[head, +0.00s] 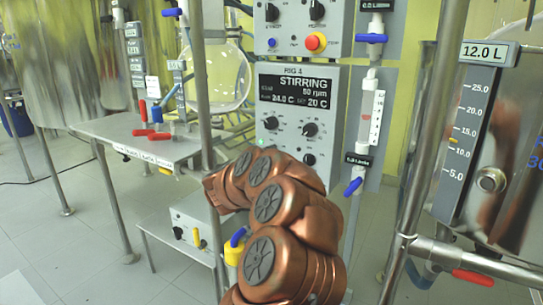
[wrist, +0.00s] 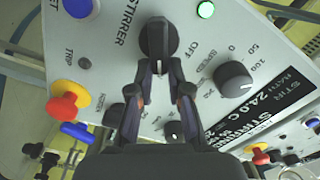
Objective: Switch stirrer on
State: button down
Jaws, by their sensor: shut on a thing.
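The black stirrer knob (wrist: 157,40) sits on the grey control panel (wrist: 115,45) beside the printed words STIRRER and OFF. My gripper (wrist: 158,70) is closed around the near part of this knob, one finger on each side. A green lamp (wrist: 205,10) on the panel is lit. In the head view, the RIG 4 control box has a dark display (head: 294,90) that reads STIRRING, with an rpm figure and temperatures. My copper arm covers the box's lower left part, so the gripper and stirrer knob are hidden there.
Another black knob (wrist: 233,79) is close right of my gripper. A red button on a yellow base (wrist: 68,100) is at the left. In the head view, a 12.0 L vessel (head: 510,150) and steel pipes stand at the right, and a metal bench (head: 125,128) at the left.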

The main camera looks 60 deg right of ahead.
dwell(0.3)
jog(key=c, duration=1.1)
grip_release()
jog(key=a, duration=1.2)
jog(key=shift+s, duration=0.3)
